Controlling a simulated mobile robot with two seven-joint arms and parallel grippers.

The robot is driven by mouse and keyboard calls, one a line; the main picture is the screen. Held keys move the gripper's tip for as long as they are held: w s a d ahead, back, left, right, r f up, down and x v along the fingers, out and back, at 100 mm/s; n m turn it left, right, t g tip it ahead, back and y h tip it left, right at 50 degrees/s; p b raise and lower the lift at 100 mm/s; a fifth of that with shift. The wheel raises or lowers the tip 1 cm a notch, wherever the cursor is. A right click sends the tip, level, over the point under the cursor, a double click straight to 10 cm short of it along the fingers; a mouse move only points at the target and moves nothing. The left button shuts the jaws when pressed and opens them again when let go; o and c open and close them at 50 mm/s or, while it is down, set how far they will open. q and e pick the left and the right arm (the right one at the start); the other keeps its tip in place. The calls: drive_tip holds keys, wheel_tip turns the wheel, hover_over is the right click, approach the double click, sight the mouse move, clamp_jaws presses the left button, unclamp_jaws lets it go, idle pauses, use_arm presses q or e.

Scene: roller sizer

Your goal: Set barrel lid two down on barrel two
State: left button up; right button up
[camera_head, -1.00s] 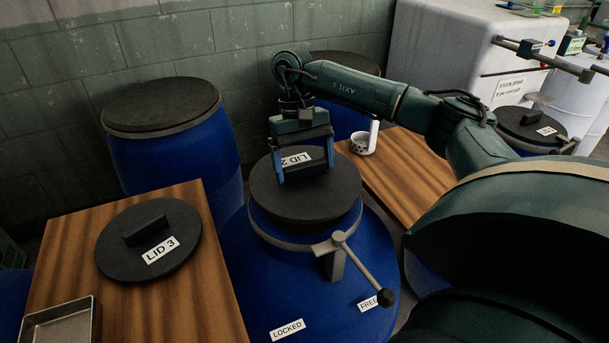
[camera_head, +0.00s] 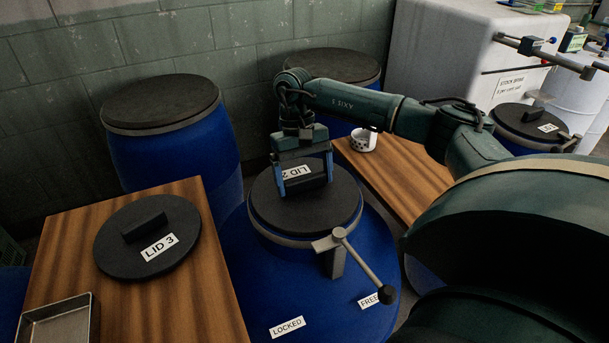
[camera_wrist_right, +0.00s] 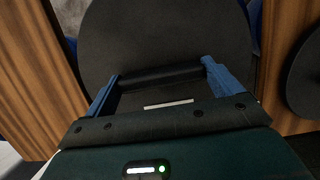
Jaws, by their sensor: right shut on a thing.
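The black round lid two (camera_head: 305,207), with a white "LID 2" label, lies on the top of the blue barrel two (camera_head: 240,270) in the middle of the head view. It looks level and close to the rim ring; whether it is fully seated I cannot tell. My right gripper (camera_head: 304,178) is shut on the lid's raised handle, blue fingers at either end of it. The right wrist view also shows the lid (camera_wrist_right: 165,35) and the gripper (camera_wrist_right: 160,85) around the handle. My left gripper is not in view.
A clamp lever (camera_head: 365,265) stands at the barrel's front, near the "FREE" label. Lid 3 (camera_head: 180,220) and a metal tray (camera_head: 58,322) lie on the left wooden table (camera_head: 190,305). A cup (camera_head: 362,140) stands on the right table (camera_head: 405,180). Other barrels stand behind.

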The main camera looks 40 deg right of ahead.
drive_tip(key=o, duration=0.9)
drive_tip(key=shift+o, duration=0.2)
use_arm(q)
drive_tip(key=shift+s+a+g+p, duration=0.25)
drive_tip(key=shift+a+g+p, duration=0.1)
drive_tip(key=shift+p, duration=0.55)
use_arm(e)
drive_tip(key=v, duration=1.3)
drive_tip(key=shift+s+r, duration=0.15)
